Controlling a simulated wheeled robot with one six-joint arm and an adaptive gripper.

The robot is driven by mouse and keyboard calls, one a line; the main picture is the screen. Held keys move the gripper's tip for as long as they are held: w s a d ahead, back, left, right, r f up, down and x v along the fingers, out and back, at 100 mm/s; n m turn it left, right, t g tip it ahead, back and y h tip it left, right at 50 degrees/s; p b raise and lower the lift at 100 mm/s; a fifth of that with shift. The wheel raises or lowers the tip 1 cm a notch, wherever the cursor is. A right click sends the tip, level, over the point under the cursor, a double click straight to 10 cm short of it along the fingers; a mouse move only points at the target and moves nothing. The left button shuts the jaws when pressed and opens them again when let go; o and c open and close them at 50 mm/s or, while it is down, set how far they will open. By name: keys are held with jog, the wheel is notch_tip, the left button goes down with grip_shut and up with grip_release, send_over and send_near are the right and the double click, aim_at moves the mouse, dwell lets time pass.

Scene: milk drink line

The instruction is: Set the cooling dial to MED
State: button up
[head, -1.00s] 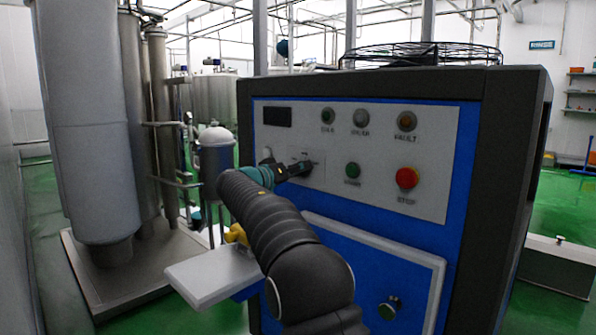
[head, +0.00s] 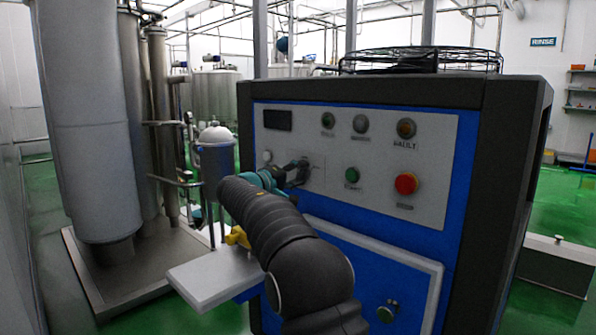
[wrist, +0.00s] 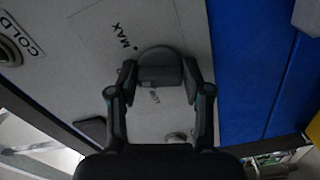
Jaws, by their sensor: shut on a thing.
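The cooling dial is a dark knob (wrist: 159,57) on the grey control panel (head: 430,190). In the wrist view it sits between my two fingertips, and my gripper (wrist: 160,74) is shut on it. The printed word MAX (wrist: 122,37) shows to the upper left of the knob. No MED mark can be read, and where the dial points cannot be told. In the head view my gripper (head: 297,172) is at the panel's left part and hides most of the dial.
A green button (head: 352,174) and a red stop button (head: 406,184) are right of my gripper. Several lamps are above. A pale shelf (head: 215,280) juts out below.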

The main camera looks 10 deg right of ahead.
jog(key=shift+n+p, duration=0.7)
jog(key=shift+n, duration=0.9)
jog(key=o, duration=1)
jog(key=shift+a, duration=0.1)
jog(key=v, duration=1.2)
jog(key=shift+f, duration=0.1)
jog(key=shift+w, duration=0.1)
